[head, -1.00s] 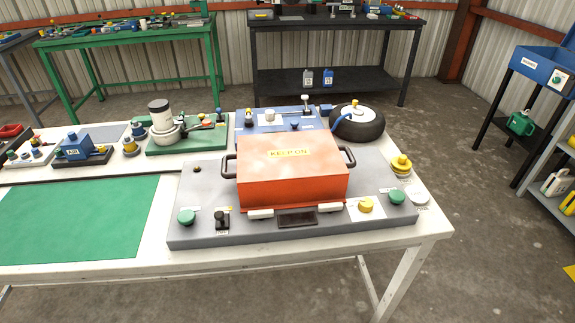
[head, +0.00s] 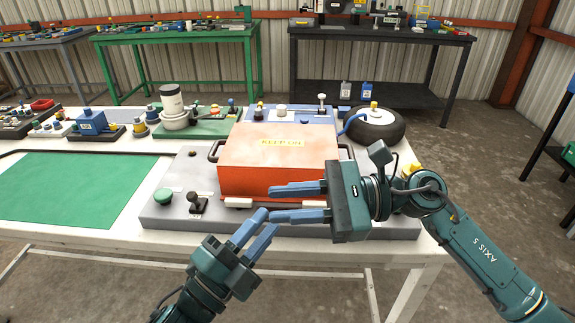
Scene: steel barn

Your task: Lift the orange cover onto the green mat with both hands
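The orange cover (head: 268,167), a box with a yellow label on top, sits on the grey panel (head: 160,216). Its dark left handle (head: 214,150) shows at its left side; the right handle shows only partly behind my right gripper. The green mat (head: 70,188) lies flat and bare on the table to the left. My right gripper (head: 298,202) is open, its blue fingers apart in front of the cover's lower right front. My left gripper (head: 258,232) is open and empty, in front of the panel's front edge, below the cover. Neither gripper holds anything.
A black tyre (head: 374,130) and a blue board (head: 290,125) stand behind the cover. A green board (head: 200,128) with a white cylinder is behind left. A black knob (head: 197,202) and a green button (head: 163,196) rise from the panel between cover and mat.

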